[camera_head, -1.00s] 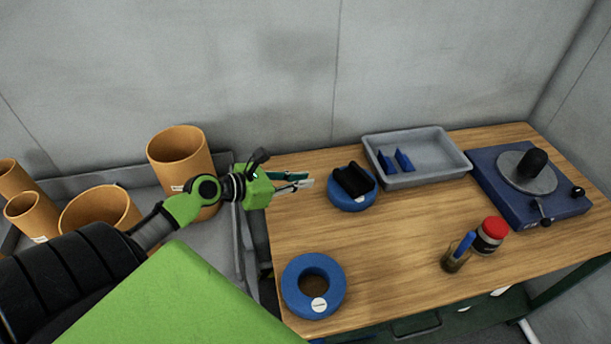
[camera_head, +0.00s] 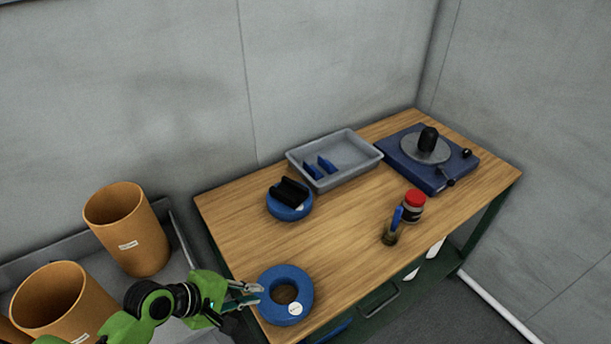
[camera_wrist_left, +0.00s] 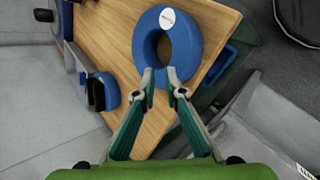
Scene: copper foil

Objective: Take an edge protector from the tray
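The grey tray (camera_head: 362,176) stands at the back of the wooden table. Two blue edge protectors (camera_head: 326,164) stand upright in its left part. My left gripper (camera_head: 252,294) is at the table's left front edge, beside a blue ring (camera_head: 287,312), well away from the tray. I cannot tell whether the tips touch the ring. My right gripper is in no view.
A blue ring with a black piece (camera_head: 289,192) stands left of the tray. A blue turntable device (camera_head: 441,178) is at the right. A red-lidded jar (camera_head: 413,206) and a small pot with a blue handle (camera_head: 390,236) stand near the front. Orange cylinders (camera_head: 127,230) stand at left.

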